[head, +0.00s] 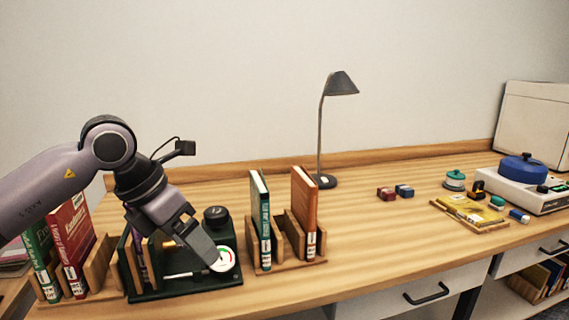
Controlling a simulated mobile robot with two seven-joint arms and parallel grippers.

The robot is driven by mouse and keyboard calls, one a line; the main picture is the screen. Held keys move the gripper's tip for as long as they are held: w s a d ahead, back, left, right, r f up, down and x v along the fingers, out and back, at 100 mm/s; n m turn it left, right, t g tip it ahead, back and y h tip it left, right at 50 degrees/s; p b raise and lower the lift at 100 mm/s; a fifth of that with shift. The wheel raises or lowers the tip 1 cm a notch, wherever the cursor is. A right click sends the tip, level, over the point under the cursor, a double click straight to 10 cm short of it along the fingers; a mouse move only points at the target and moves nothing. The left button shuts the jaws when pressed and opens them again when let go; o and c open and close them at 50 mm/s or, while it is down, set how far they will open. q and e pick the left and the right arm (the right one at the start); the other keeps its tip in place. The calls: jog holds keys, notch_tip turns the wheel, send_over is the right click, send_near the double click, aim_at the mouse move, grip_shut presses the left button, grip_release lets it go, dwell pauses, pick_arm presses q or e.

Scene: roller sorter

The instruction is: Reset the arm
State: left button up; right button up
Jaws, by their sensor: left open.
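My left arm comes in from the left, and its gripper (190,252) points down over a dark green base (170,291) on the wooden table. The gripper is open, with nothing seen between its fingers. A white round dial (225,257) lies on the base just right of the fingertips. A black knob (216,216) stands behind it, and a dark purple book (140,258) stands at the base's left side, partly hidden by the arm. I cannot tell whether the fingers touch the base. My right gripper is not in view.
Wooden bookends hold a dark green book (261,222) and an orange book (305,212). Red and green books (70,240) stand at the left.

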pick_arm(q)
jog(key=s+d+f+n+g+h+p, duration=0.1)
jog(key=s+d+n+g+h, duration=0.1)
jog(key=s+d+h, duration=0.4)
jog(key=s+d+f+n+g+h, duration=0.1)
jog(key=s+d+f+g+h, duration=0.1)
jog(key=d+h, duration=0.6)
jog(key=w+a+f+n+t+y+p, duration=0.15)
jog(key=a+f+n+t+y, duration=0.35)
jog(key=n+t, duration=0.65)
jog(key=w+a+f+n+t+y, duration=0.25)
jog(key=a+f+n+t, duration=0.35)
jog(key=n, duration=1.1)
jog(key=s+a+f+n+g+y, duration=0.3)
jog(key=s+a+f+n+y, duration=0.1)
jog(key=s+f, duration=0.4)
jog(key=s+a+f+n+g+y+p, duration=0.1)
jog(key=s+a+f+n+g+y, duration=0.2)
jog(key=f, duration=1)
jog(key=s+a+n+y, duration=0.1)
jog(key=s+n, duration=0.2)
jog(key=s, duration=0.2)
jog(key=shift+s+a+y, duration=0.15)
jog(key=shift+y, duration=0.2)
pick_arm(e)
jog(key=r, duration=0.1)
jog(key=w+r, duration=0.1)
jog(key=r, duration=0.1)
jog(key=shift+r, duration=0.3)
